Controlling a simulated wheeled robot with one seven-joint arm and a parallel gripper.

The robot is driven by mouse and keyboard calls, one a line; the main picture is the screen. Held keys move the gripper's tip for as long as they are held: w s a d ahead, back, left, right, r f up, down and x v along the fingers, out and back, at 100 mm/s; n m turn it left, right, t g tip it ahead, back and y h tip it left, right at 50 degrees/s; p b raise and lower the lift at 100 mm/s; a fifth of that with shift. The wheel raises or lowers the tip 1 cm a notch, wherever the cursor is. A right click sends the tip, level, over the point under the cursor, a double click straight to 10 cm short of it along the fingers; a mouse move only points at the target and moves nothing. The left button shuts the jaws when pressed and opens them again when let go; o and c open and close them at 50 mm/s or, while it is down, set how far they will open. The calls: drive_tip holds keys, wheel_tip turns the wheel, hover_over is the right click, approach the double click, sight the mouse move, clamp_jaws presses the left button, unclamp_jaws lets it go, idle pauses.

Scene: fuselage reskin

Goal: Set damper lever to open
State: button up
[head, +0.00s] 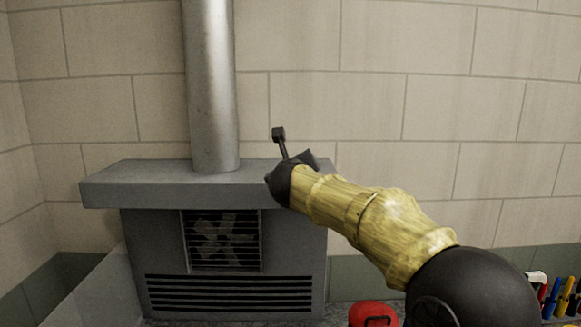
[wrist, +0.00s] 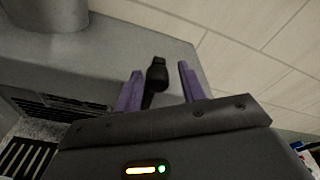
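The damper lever (head: 284,147) is a thin dark rod with a blocky black knob, standing up from the hood top and leaning slightly left in the head view. In the wrist view its black knob (wrist: 157,74) shows between my two purple fingers. My gripper (wrist: 161,69) is open, with a finger on each side of the lever and visible gaps to both. In the head view my dark gripper (head: 290,180) covers the lever's base, and its fingers cannot be made out. No open or closed marking can be read.
The grey hood (head: 130,180) carries a vertical metal duct (head: 210,90) left of the lever. A fan grille (head: 222,240) and slotted vents sit below. A block wall (head: 420,60) stands behind. A red object (head: 372,314) and several coloured tools (head: 562,298) are at the lower right.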

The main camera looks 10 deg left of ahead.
drive_tip(key=shift+s+a, duration=0.15)
drive_tip(key=shift+a, duration=0.05)
drive_tip(key=b+v, duration=0.4)
drive_tip(key=v, duration=1.3)
drive_tip(key=shift+d, duration=0.2)
drive_tip(key=w+d+f+n+g, duration=0.1)
drive_tip(key=d+f+n+g, duration=0.1)
drive_tip(key=d+f+n, duration=0.35)
drive_tip(key=d+f+n+g, duration=0.1)
drive_tip(key=d+f+n, duration=0.1)
drive_tip(key=f+n, duration=0.65)
drive_tip(key=w+d+f+n+g, duration=0.15)
drive_tip(key=d+f+n, duration=0.25)
drive_tip(key=f, duration=0.6)
drive_tip(key=s+d+f+n+g+h, duration=0.1)
drive_tip(key=s+d+f+n+g, duration=0.3)
drive_tip(key=s+d+f, duration=0.3)
drive_tip(key=s+d+f+n+g+h, duration=0.1)
drive_tip(key=s+d+f+n+g, duration=0.4)
drive_tip(key=s+f, duration=0.6)
wheel_tip(320, 180, down, 2)
drive_tip(key=d, duration=0.2)
drive_tip(key=shift+s+d+n+h, duration=0.25)
drive_tip(key=shift+n+h, duration=0.05)
drive_tip(key=shift+n, duration=0.1)
